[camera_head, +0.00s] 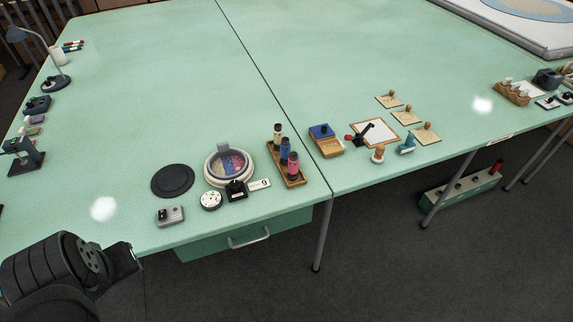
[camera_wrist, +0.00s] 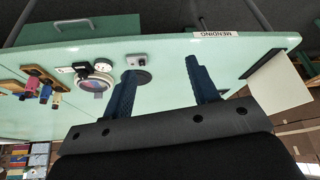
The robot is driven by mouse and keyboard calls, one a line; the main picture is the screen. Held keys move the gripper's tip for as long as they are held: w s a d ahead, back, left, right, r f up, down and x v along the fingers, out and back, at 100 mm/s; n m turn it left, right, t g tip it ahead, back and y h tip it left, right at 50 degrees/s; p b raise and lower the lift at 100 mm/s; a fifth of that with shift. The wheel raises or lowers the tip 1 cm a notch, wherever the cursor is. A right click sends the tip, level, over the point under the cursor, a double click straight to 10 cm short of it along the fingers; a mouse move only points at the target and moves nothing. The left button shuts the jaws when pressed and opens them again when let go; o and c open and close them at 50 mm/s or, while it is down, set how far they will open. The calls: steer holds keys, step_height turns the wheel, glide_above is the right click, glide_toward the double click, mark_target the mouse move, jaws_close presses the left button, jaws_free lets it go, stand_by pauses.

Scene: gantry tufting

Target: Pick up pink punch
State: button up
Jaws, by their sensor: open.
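The pink item (camera_head: 293,166), a small bottle-like shape with a dark top that I take for the pink punch, stands upright in a wooden rack (camera_head: 300,182) near the table's front edge. A blue one (camera_head: 285,150) and a cream-topped one (camera_head: 278,133) stand behind it in the same rack. In the wrist view the pink item (camera_wrist: 30,83) shows small at the far left. My gripper (camera_wrist: 162,68) is open and empty, its two dark fingers spread wide, well away from the rack. My arm is at the lower left of the head view, and the fingers are not clear there.
Left of the rack stand a round tray of coloured pieces (camera_head: 228,163), a black disc (camera_head: 172,180), a white dial (camera_head: 211,200) and a grey box (camera_head: 170,215). To its right is a blue-topped wooden block (camera_head: 326,139). The green table is clear behind.

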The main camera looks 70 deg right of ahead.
steer(key=w+d+r+m+g, duration=0.1)
steer(key=w+d+r+m, duration=0.15)
steer(key=d, duration=0.35)
steer(key=w+d+r+m+g, duration=0.1)
steer(key=w+d+r, duration=0.15)
steer(key=d, duration=0.25)
steer(key=m+g+y, duration=0.2)
steer(key=m, duration=0.7)
glide_above(293, 155)
step_height(293, 155, down, 5)
steer(key=f, duration=1.1)
steer(key=shift+w+a+f, duration=0.2)
steer(key=shift+w+f, duration=0.15)
steer(key=shift+s+d+f, duration=0.15)
steer(key=shift+s+f, duration=0.05)
steer(key=shift+f, duration=1.15)
steer(key=shift+s+d+f, duration=0.1)
steer(key=shift+s+f, duration=0.1)
steer(key=shift+f, duration=1.1)
steer(key=c, duration=1)
steer(key=shift+c, duration=0.2)
steer(key=shift+r, duration=0.1)
